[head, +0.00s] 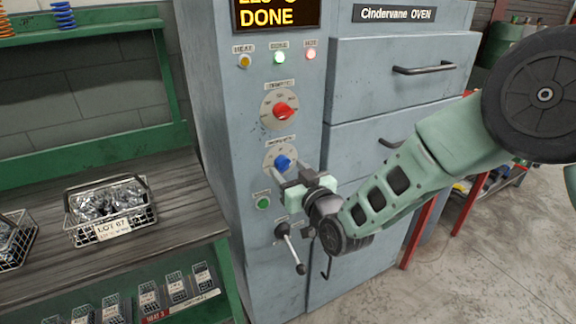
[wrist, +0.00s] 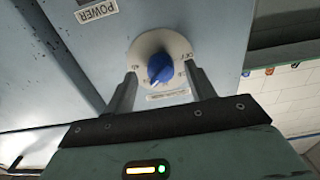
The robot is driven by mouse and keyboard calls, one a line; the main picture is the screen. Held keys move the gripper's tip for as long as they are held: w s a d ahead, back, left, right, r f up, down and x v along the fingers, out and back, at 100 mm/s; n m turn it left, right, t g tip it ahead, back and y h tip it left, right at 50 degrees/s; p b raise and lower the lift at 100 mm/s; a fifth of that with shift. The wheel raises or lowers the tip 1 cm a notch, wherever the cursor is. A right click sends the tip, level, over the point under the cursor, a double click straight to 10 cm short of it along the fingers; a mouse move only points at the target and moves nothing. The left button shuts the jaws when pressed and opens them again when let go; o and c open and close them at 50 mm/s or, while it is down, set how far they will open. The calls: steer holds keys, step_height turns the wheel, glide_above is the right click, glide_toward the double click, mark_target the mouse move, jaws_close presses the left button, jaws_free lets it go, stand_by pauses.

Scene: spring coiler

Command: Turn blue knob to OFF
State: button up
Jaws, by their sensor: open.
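The blue knob (head: 283,162) sits on a round pale dial on the grey control panel, below the red knob. In the wrist view the blue knob (wrist: 160,68) is at the centre of its white dial (wrist: 146,46). The dial has small marks, and one at its upper right seems to read OFF. A pale mark on the knob faces lower left, away from that word. My gripper (head: 287,178) is open in front of the dial. In the wrist view its two fingers (wrist: 161,78) stand either side of the knob, with visible gaps.
A red knob (head: 284,111) is above, a green button (head: 263,203) and a lever (head: 289,248) below. The display (head: 277,14) reads DONE. Oven drawers with handles (head: 424,69) are at right. A bench with a LOT 67 wire basket (head: 110,212) is at left.

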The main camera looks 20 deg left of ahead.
steer(key=shift+w+a, duration=0.4)
steer(key=shift+a, duration=0.1)
steer(key=c, duration=1)
steer(key=shift+o, duration=0.2)
